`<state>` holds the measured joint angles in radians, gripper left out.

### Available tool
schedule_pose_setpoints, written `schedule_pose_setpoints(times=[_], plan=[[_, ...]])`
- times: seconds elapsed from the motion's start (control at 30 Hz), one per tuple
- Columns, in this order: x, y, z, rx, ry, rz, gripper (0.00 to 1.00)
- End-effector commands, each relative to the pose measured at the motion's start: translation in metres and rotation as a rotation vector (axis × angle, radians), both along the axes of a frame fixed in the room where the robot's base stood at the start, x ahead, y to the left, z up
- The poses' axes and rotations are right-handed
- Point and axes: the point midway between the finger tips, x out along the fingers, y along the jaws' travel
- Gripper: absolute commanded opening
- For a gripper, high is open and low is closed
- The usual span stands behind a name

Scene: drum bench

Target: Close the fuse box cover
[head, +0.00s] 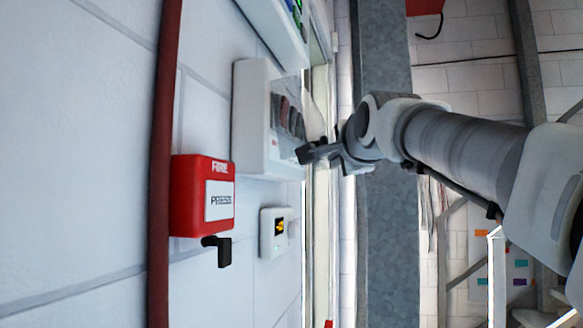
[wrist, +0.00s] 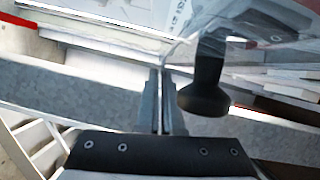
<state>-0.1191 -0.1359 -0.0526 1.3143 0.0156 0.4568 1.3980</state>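The fuse box (head: 250,118) is a white box on the wall, with a row of dark and reddish switches (head: 288,116) on its face. A clear, see-through panel, which looks like its cover, shows faintly at the box front in the head view; its exact angle is hard to tell. In the wrist view, a clear panel (wrist: 262,58) fills the upper right, with a dark round knob (wrist: 207,82) just right of my fingers. My gripper (head: 304,154) is by the lower right of the box front. Its fingers (wrist: 164,78) are together, with nothing visible between them.
A red fire call box (head: 203,195) with a dark handle sits left of and below the fuse box. A small white unit (head: 273,232) is below it. A red pipe (head: 163,150) runs down the wall. A grey steel column (head: 385,220) stands behind my arm.

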Motion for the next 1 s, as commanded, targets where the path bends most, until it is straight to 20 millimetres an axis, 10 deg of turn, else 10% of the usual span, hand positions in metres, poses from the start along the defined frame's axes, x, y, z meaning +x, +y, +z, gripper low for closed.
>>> schedule_pose_setpoints(times=[0.9, 1.0], plan=[[0.007, 0.025, -0.014, 0.040, -0.010, 0.006, 0.00], [0.007, 0.025, -0.015, 0.039, -0.009, 0.006, 0.21]])
